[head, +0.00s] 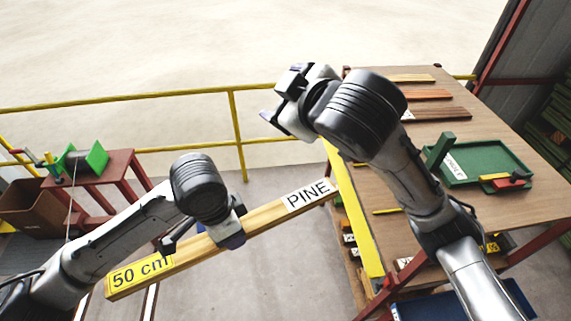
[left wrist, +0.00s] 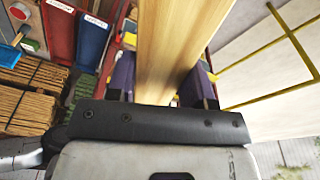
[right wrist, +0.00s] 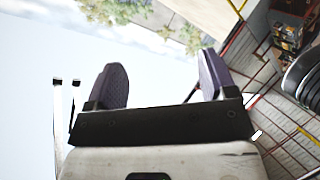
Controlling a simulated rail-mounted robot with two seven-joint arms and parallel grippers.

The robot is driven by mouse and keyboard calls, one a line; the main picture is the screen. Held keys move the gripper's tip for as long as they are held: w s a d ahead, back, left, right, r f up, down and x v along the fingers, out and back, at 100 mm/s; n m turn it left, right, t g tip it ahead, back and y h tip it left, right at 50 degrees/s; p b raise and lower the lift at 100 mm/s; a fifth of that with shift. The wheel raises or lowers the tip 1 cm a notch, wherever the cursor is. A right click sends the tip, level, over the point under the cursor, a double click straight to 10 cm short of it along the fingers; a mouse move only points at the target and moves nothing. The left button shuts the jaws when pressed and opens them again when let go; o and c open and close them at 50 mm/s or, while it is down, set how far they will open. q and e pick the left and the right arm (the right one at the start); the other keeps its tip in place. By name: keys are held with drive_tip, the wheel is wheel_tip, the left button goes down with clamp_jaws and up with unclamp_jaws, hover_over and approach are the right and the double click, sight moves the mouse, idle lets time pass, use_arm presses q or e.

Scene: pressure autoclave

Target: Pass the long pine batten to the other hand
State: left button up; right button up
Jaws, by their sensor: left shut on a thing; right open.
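The long pine batten (head: 262,218) is a light wooden bar with a white PINE label at its upper right end and a yellow 50 cm label at its lower left end. My left gripper (head: 226,232) is shut on it near the middle and holds it in the air, tilted up to the right. In the left wrist view the batten (left wrist: 172,45) runs between the purple fingers (left wrist: 162,85). My right gripper (head: 280,108) is open and empty, above and left of the batten's PINE end and apart from it. The right wrist view shows its spread fingers (right wrist: 160,88) with nothing between them.
A wooden table (head: 480,130) at the right holds several battens and a green tray (head: 500,150). A yellow railing (head: 236,130) runs behind. A red stand (head: 112,163) with a green-sided spool is at the left. The floor between stand and table is open.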

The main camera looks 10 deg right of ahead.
wheel_tip(320, 180, down, 3)
drive_tip(key=w+n+g, duration=0.2)
drive_tip(key=g, duration=0.2)
drive_tip(key=n+g, duration=0.9)
drive_tip(key=g, duration=0.2)
approach(267, 211)
drive_tip(key=shift+y, duration=0.3)
drive_tip(key=x, duration=1)
drive_tip(key=shift+d, duration=0.3)
